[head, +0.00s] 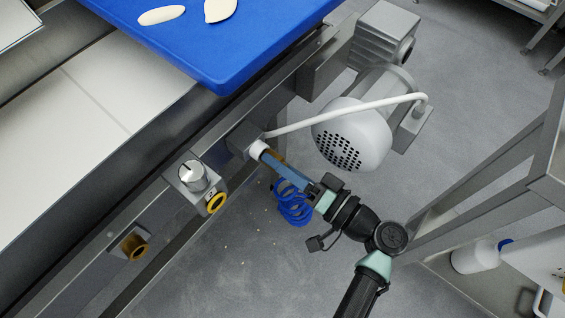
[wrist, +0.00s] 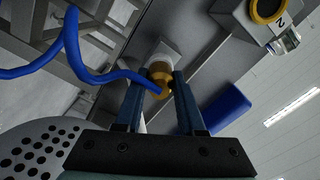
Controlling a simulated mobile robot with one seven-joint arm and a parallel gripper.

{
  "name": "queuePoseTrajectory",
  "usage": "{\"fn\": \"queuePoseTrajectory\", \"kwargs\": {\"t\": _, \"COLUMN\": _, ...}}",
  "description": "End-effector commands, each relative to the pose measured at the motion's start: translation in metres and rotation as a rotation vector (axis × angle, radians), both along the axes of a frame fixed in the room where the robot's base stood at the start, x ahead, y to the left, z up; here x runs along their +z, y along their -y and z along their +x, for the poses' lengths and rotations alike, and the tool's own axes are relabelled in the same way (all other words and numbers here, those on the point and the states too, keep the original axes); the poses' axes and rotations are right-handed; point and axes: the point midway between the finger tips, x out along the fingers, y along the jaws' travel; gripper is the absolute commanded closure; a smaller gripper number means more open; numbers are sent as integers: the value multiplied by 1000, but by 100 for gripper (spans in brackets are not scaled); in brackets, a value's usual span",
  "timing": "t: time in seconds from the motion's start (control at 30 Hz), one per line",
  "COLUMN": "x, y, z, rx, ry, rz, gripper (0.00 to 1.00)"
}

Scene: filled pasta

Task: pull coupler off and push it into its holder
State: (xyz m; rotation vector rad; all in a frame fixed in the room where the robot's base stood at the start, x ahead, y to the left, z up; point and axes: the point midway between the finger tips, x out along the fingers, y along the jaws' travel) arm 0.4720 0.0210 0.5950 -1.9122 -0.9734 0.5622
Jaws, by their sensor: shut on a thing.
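My gripper (head: 270,158) is shut on the brass coupler (wrist: 160,76), which sits between the two blue fingers in the wrist view. Only a sliver of brass shows in the head view. The blue coiled hose (head: 294,205) hangs below the fingers and also runs to the coupler in the wrist view (wrist: 72,45). The coupler's far end meets a pale fitting (head: 258,149) on a grey block (head: 241,141); I cannot tell whether it is still seated. A brass-ringed socket (head: 135,247) is on the rail at lower left, apparently empty; I cannot tell whether it is the holder.
A valve box with a knob (head: 192,174) and yellow ring (head: 215,202) stands between the block and socket. A motor with a perforated cover (head: 350,140) and white cable (head: 340,109) is close to my gripper. A blue board (head: 225,40) lies above. Floor below is open.

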Motion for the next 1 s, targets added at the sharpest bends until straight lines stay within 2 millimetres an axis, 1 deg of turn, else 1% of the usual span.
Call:
{"fn": "queuePoseTrajectory", "kwargs": {"t": 0.93, "x": 1, "y": -5, "z": 3, "rx": 3, "ry": 2, "rz": -1, "gripper": 100}}
{"fn": "queuePoseTrajectory", "kwargs": {"t": 0.97, "x": 1, "y": -5, "z": 3, "rx": 3, "ry": 2, "rz": -1, "gripper": 56}}
{"fn": "queuePoseTrajectory", "kwargs": {"t": 1.0, "x": 1, "y": -5, "z": 3, "rx": 4, "ry": 2, "rz": -1, "gripper": 49}}
